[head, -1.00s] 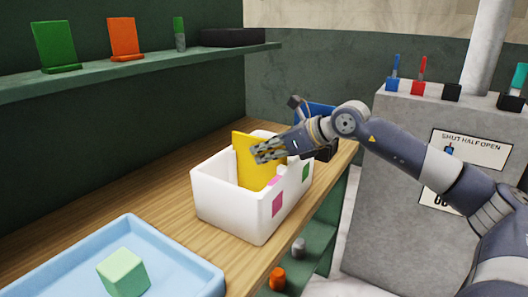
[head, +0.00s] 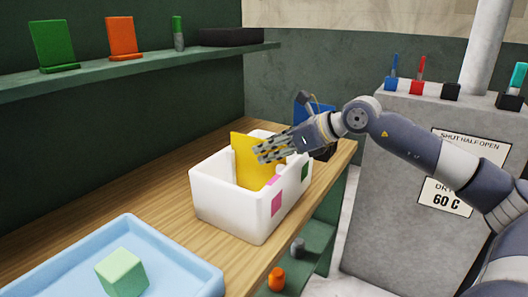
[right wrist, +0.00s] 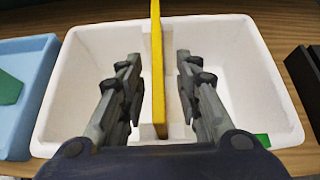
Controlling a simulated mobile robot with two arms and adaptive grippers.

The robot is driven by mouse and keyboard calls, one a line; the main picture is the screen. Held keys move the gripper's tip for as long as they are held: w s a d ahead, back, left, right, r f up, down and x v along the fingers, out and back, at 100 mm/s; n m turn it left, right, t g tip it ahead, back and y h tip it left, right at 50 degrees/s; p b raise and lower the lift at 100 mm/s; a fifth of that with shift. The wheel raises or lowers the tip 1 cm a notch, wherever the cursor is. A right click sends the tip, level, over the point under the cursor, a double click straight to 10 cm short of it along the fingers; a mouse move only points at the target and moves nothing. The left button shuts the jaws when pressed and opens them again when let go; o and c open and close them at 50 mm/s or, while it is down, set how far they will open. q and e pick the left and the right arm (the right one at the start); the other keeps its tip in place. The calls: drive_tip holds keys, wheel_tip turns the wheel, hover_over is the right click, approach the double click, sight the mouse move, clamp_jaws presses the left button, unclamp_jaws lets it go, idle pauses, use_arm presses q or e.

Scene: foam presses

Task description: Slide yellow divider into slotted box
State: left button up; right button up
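The yellow divider (head: 245,162) stands upright inside the white slotted box (head: 228,211), its top above the rim. In the right wrist view the divider (right wrist: 158,85) shows edge-on across the box (right wrist: 238,55), beside white slot ribs at the walls. How deep its lower edge sits is hidden. My right gripper (head: 262,151) is over the box. In the wrist view its fingers (right wrist: 157,62) are open, one on each side of the divider, with gaps on both sides. My left gripper is not in view.
A blue tray (head: 190,268) with a green block (head: 122,270) lies at the front left of the wooden bench. A dark and blue object (head: 318,115) stands behind the box. A shelf (head: 150,72) runs above. A grey press (head: 385,220) stands right.

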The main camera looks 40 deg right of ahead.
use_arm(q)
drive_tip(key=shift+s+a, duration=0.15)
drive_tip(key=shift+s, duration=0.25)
use_arm(e)
drive_tip(key=shift+v, duration=2.75)
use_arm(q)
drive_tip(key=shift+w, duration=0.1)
